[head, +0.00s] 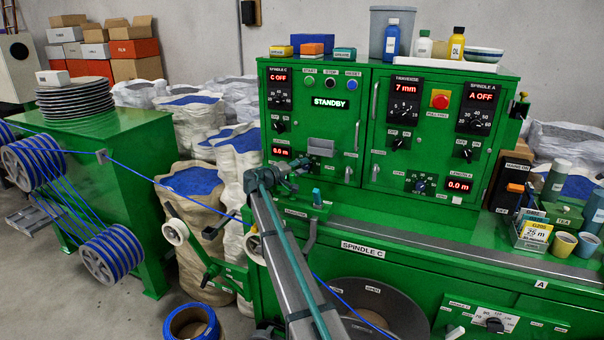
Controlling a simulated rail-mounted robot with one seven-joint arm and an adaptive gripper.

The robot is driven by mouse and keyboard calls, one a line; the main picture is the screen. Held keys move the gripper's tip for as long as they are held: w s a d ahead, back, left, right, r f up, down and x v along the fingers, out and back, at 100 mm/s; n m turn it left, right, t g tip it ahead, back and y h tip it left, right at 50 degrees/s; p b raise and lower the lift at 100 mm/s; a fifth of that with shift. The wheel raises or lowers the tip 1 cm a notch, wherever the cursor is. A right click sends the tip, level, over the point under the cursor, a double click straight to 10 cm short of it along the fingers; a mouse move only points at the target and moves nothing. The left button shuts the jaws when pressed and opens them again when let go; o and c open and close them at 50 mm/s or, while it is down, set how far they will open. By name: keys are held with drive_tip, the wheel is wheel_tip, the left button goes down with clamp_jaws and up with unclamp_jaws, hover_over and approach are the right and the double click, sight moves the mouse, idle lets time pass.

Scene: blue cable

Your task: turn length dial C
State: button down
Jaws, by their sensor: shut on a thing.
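The green control cabinet (340,125) stands in the middle of the head view.
Above my gripper are the spindle C switch (279,126) and the STANDBY display (331,103). Blue cable (170,180) runs from the left reels (110,252).

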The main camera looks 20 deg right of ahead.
drive_tip(key=shift+f+n+h+b, duration=0.15)
drive_tip(key=shift+n+h+b, duration=0.15)
drive_tip(key=shift+n+b, duration=0.4)
drive_tip(key=c, duration=0.8)
unclamp_jaws()
drive_tip(key=shift+a, duration=0.15)
drive_tip(key=v, duration=1.1)
drive_tip(key=shift+s+a, duration=0.2)
drive_tip(key=shift+a, duration=0.15)
drive_tip(key=shift+o, duration=0.2)
